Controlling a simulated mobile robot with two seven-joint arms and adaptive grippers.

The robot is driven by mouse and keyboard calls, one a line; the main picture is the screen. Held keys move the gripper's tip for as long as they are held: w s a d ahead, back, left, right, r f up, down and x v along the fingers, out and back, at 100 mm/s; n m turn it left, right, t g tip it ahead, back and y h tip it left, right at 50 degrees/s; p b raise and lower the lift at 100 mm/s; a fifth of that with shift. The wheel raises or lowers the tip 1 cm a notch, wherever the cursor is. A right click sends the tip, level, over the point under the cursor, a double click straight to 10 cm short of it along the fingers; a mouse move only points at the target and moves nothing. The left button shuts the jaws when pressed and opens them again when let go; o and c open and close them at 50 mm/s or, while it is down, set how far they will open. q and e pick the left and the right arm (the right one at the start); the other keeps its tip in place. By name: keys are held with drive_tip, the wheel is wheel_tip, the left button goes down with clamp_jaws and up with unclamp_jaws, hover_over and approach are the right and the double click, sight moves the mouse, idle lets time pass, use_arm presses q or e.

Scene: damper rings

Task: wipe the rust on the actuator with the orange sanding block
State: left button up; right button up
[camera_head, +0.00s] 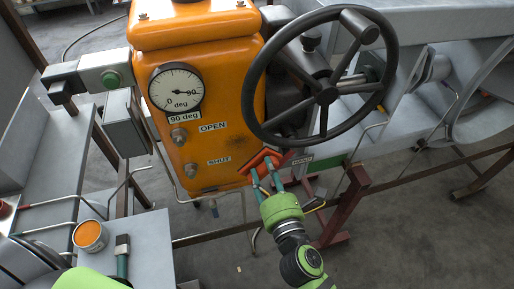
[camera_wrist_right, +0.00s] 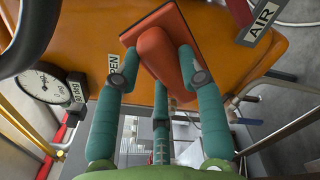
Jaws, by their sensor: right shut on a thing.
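The actuator (camera_head: 222,105) is an orange housing with a round dial on its front, left of centre in the head view. Its orange face (camera_wrist_right: 235,75) also fills much of the right wrist view. My right gripper (camera_head: 266,172) is shut on the orange sanding block (camera_head: 262,160), by the lower right corner of the housing. In the right wrist view the fingers of the right gripper (camera_wrist_right: 160,70) straddle the block's red-orange handle (camera_wrist_right: 160,55). The block lies over the orange face; I cannot tell whether it touches. I cannot make out a clear rust patch. My left gripper is not in view.
A large black handwheel (camera_head: 327,95) stands right of the housing, just above my right gripper. A grey box (camera_head: 127,122) sits on the left. An orange-topped tin (camera_head: 90,235) and a brush (camera_head: 122,255) are on a lower-left bench. Pipework and dark red supports (camera_head: 350,195) lie right.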

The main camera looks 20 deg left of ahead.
sight(262, 161)
drive_tip(key=shift+w+a+r, duration=0.1)
drive_tip(key=shift+w+a, duration=0.1)
drive_tip(key=shift+r, duration=0.2)
drive_tip(key=shift+w+a+r, duration=0.2)
drive_tip(key=shift+w+a, duration=0.15)
drive_tip(key=shift+w, duration=0.05)
drive_tip(key=shift+b+x, duration=0.5)
drive_tip(key=shift+x, duration=1.35)
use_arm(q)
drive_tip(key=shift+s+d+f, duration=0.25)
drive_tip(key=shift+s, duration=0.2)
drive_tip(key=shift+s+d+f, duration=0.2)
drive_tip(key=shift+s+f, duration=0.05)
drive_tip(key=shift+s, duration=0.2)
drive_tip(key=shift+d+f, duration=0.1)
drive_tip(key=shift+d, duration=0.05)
use_arm(e)
drive_tip(key=shift+w+a, duration=0.25)
drive_tip(key=shift+w, duration=0.15)
use_arm(q)
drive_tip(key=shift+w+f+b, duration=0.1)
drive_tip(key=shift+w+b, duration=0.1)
drive_tip(key=shift+b, duration=0.15)
use_arm(e)
drive_tip(key=shift+w+a, duration=0.25)
drive_tip(key=shift+w, duration=0.15)
